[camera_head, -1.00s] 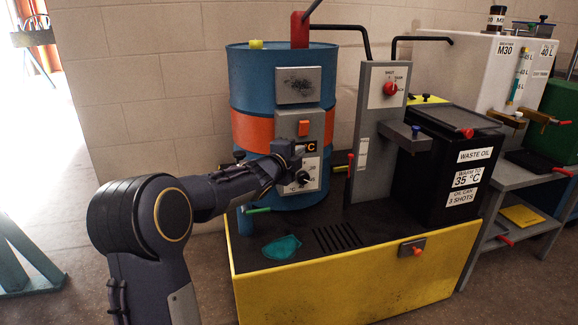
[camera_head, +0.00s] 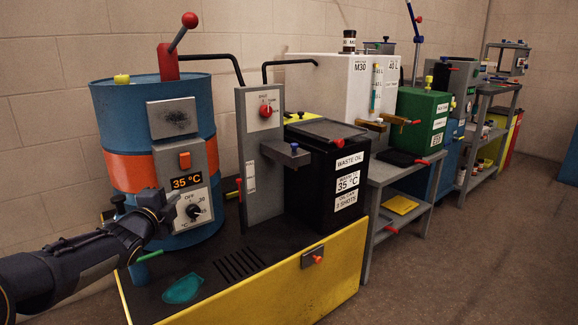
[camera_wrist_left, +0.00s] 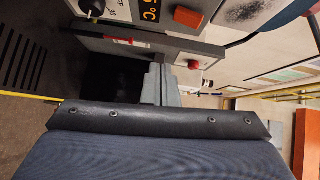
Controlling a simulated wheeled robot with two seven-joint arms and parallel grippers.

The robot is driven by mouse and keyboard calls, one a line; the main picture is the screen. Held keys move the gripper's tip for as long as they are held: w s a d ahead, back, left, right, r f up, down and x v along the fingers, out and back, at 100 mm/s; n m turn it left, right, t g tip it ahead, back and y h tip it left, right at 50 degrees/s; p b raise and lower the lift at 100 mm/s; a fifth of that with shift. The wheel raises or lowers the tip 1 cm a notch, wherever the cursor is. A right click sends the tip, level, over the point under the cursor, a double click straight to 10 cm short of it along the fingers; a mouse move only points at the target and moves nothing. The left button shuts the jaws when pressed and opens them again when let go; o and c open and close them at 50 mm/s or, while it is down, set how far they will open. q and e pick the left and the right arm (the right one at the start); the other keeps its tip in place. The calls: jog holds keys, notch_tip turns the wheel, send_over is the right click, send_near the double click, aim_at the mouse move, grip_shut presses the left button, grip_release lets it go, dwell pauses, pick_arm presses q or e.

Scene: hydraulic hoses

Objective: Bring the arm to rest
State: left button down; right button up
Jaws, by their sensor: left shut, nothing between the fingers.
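My left arm comes in from the lower left of the head view. Its left gripper (camera_head: 160,205) is shut and empty, in front of the blue drum (camera_head: 105,105) with the orange band, just left of the control panel's dial (camera_head: 194,212). Whether it touches the panel cannot be told. The panel's display (camera_head: 187,182) reads 35 °C, above the dial and below an orange switch (camera_head: 184,160). In the left wrist view the dial (camera_wrist_left: 97,5) and the display (camera_wrist_left: 150,10) show at the top edge. My right gripper is not in view.
The drum stands on a black-topped yellow platform (camera_head: 290,295) with a teal patch (camera_head: 183,289). A grey post (camera_head: 262,150) with a red knob and a black waste oil bin (camera_head: 335,185) stand to the right. Shelves and tanks line the wall; the floor at right is clear.

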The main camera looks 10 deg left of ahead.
pick_arm(q)
jog(key=s+d+f+n+g+h, duration=0.2)
jog(key=s+d+f+n+g, duration=0.35)
jog(key=s, duration=0.65)
jog(key=s+d+f+n+g+h, duration=0.15)
jog(key=s+d+f+n, duration=0.25)
jog(key=s+d+n, duration=0.6)
jog(key=s+d+f+n+g+h, duration=0.2)
jog(key=s+d+f+n+g, duration=0.25)
jog(key=s, duration=0.85)
notch_tip(320, 180, up, 35)
jog(key=d+m+p, duration=0.1)
jog(key=m+p, duration=0.1)
jog(key=p, duration=3.3)
jog(key=shift+s+d+p, duration=0.3)
jog(key=shift+s+p, duration=0.1)
jog(key=shift+s, duration=0.05)
jog(key=shift+f+y, duration=0.1)
jog(key=shift+y, duration=0.15)
